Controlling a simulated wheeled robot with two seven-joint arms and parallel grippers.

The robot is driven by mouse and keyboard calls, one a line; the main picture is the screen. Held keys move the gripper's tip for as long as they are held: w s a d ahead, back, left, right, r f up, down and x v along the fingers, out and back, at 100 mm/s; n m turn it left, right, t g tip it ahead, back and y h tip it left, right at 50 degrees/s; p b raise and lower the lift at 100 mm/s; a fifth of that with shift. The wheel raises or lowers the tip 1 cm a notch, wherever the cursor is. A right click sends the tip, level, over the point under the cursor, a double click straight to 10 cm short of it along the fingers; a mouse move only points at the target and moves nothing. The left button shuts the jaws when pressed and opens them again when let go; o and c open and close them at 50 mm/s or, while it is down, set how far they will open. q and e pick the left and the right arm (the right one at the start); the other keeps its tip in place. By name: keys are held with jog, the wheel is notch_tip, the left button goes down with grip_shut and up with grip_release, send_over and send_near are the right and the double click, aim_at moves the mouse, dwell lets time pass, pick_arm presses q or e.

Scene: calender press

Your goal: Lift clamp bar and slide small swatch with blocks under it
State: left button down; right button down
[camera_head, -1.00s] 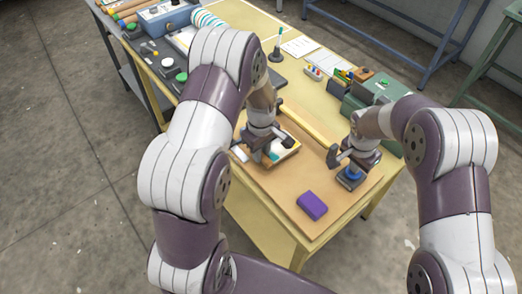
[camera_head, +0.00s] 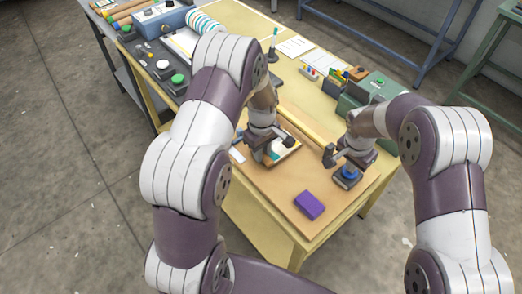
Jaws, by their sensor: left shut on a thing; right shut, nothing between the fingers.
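A yellow bar, which looks like the clamp bar (camera_head: 303,124), runs diagonally across the brown board. My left gripper (camera_head: 261,154) is shut at a small pale swatch stack with a teal patch (camera_head: 284,148). The thing between its fingers is mostly hidden, and I cannot tell which part of the stack it is. My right gripper (camera_head: 331,156) is shut and empty at the near right end of the bar. I cannot tell whether it touches the bar or is under it. A dark block with a blue knob (camera_head: 347,177) stands just below the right gripper.
A purple block (camera_head: 309,205) lies on the brown board (camera_head: 270,187), near its front. A green box (camera_head: 375,88) stands behind my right arm. A control panel with a green button (camera_head: 178,79), a striped roll and papers are at the back left. The board's front left is clear.

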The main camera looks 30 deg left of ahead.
pick_arm(q)
jog(key=shift+w+d+f, duration=0.25)
jog(key=shift+w, duration=0.35)
pick_arm(e)
jog(key=shift+s+f, duration=0.25)
jog(key=shift+f, duration=0.05)
jog(key=shift+d, duration=0.1)
